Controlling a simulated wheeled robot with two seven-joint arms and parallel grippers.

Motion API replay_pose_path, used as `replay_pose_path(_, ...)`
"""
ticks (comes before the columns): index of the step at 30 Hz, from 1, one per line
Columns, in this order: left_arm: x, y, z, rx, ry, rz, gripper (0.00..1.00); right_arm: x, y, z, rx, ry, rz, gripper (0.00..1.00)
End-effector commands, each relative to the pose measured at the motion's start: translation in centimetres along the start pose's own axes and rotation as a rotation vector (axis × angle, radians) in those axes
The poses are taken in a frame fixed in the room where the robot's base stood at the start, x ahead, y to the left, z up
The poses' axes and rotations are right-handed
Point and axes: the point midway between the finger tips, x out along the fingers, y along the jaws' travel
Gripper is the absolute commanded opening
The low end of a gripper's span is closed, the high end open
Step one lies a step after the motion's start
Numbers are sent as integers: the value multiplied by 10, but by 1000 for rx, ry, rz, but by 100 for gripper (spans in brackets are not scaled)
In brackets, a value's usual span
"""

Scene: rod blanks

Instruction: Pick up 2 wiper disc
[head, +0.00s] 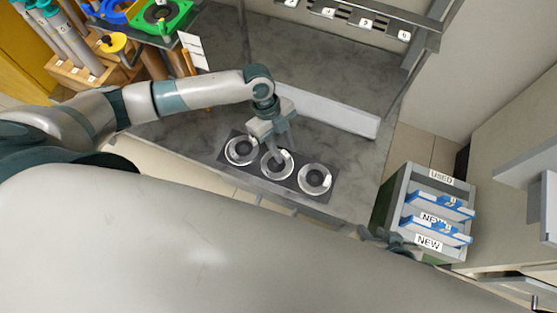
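Three round pale dishes with dark round centres sit in a row on a black mat (222,160): the left dish (240,151), the middle dish (277,164) and the right dish (314,179). I cannot tell which parts are wiper discs. My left gripper (280,146) points down over the middle dish and covers part of its upper edge. Its fingertips are too small to show whether they are open or hold anything. My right gripper (393,242) is partly visible beside the drawer cabinet, mostly hidden; its fingers are unclear.
A grey cabinet (385,205) labelled USED and NEW holds blue-and-white trays (440,204) at the right. A numbered rack (365,22) stands at the back. A low pale bar (335,112) lies behind the dishes. Rods and coloured parts crowd the upper left. The grey tabletop behind is clear.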

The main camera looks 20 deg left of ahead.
Motion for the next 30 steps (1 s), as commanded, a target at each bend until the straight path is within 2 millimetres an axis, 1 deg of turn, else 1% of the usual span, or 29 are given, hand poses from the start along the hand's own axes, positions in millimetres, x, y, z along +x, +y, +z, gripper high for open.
replay_pose_path(3,0,0,0,0,0,0,33,0,0,0,0,-1,0,31)
replay_pose_path(5,0,0,0,0,0,0,18,0,0,0,0,-1,0,31)
replay_pose_path(6,0,0,0,0,0,0,9,0,0,0,0,-1,0,31)
replay_pose_path(7,0,0,0,0,0,0,2,0,0,0,0,-2,0,31)
replay_pose_path(8,0,0,0,0,0,0,0,0,0,0,0,-2,0,31)
replay_pose_path(17,-1,0,0,0,0,0,0,0,0,1,0,-3,0,31)
replay_pose_path(22,-6,0,-2,1,0,-1,0,-1,0,1,0,-6,1,31)
replay_pose_path(26,-18,-1,-7,1,0,-2,0,-2,2,4,-1,-20,5,31)
replay_pose_path(30,-38,-1,-15,2,0,-3,0,-4,4,7,-1,-40,12,31)
